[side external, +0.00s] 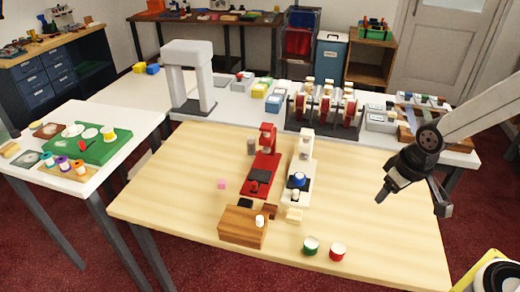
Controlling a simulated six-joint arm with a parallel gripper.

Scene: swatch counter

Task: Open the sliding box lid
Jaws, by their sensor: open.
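A brown wooden box (238,232) stands near the front edge of the light wooden table, left of centre. A small white knob (260,221) shows at its right end. The box looks closed from here; the line between lid and body is too small to make out. My gripper (414,203) hangs over the right part of the table, well to the right of the box and apart from it. Its fingers are spread and nothing is between them.
A red device (262,172) and a white device (297,178) stand just behind the box. The wooden table's (160,195) left part is clear.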

